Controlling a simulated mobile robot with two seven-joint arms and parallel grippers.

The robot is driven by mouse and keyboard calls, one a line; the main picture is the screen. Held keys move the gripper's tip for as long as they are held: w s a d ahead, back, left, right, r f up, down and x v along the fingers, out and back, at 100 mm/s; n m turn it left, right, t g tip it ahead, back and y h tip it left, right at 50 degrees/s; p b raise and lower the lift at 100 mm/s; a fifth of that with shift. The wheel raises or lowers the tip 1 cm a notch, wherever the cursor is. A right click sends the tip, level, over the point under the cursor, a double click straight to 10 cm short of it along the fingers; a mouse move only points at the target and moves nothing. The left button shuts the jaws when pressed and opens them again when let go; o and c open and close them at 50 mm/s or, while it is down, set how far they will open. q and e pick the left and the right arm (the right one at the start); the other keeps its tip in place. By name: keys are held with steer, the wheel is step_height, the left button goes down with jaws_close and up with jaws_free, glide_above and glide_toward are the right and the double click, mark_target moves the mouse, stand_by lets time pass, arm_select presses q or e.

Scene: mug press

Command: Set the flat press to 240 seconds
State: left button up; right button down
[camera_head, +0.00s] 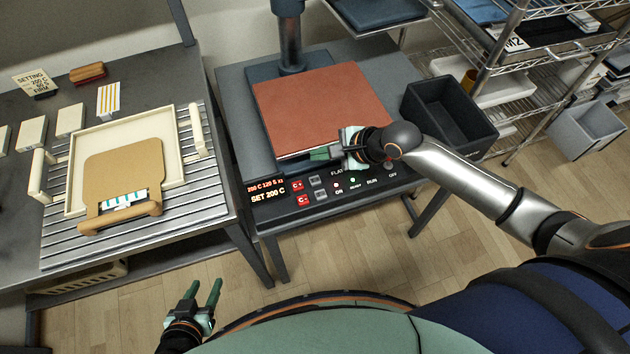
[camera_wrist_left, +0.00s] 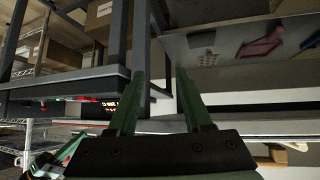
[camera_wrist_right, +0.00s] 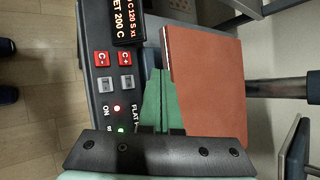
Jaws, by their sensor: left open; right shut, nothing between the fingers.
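The flat press (camera_head: 320,100) has a reddish-brown pad and a black front panel (camera_head: 272,214). Its upper display (camera_head: 265,187) reads 200 C 120 S with a cut-off "x1"; the line below reads SET 200 C. Two red buttons, C- (camera_wrist_right: 103,59) and C+ (camera_wrist_right: 126,57), sit beside two grey buttons (camera_wrist_right: 103,84) whose labels I cannot read. My right gripper (camera_head: 322,154) is shut and empty, over the press's front edge by the panel; its green fingers (camera_wrist_right: 158,95) show in the right wrist view. My left gripper (camera_head: 205,290) is open and empty, low in front of the left table.
The left table (camera_head: 70,110) holds a cream tray (camera_head: 80,195) with a tan board (camera_head: 125,170), and several small cards. A black bin (camera_head: 450,110) stands right of the press, with wire shelving beyond. A red light and a green light glow on the panel.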

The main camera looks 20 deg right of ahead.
steer(key=b, duration=0.7)
glide_above(320, 181)
step_height(320, 181, down, 6)
steer(key=shift+r, duration=0.2)
steer(key=shift+f, duration=1)
stand_by(0.6)
steer(key=shift+f+p, duration=0.3)
steer(key=shift+f, duration=0.1)
